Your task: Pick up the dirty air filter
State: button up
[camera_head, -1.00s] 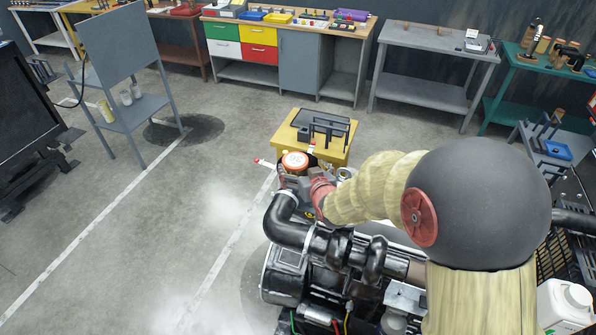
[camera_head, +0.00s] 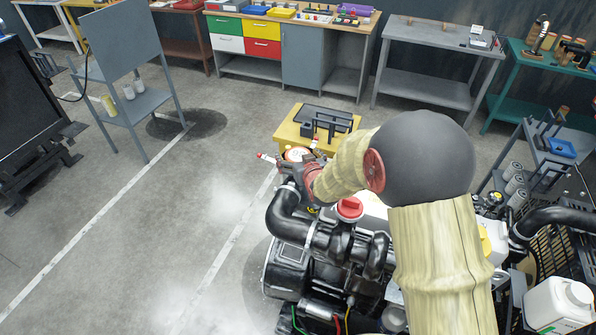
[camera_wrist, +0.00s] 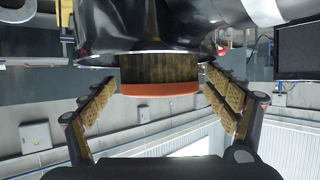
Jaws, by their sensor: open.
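The dirty air filter shows in the wrist view as a brown pleated cylinder (camera_wrist: 160,68) with an orange end cap. Its other end meets a dark housing. My gripper (camera_wrist: 159,82) is open. Its two padded fingers stand on either side of the filter in the wrist view, with gaps on both sides. In the head view my gripper (camera_head: 301,163) is at the filter, its fingers mostly hidden.
A yellow table (camera_head: 287,135) with a dark rack stands just beyond the engine. A red cap (camera_head: 350,208) stands up from the engine below my arm. A white jug (camera_head: 560,308) is at the lower right. Open floor lies to the left.

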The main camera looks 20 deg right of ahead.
jog(key=shift+c, duration=0.9)
jog(key=c, duration=1.8)
jog(key=shift+r, duration=0.1)
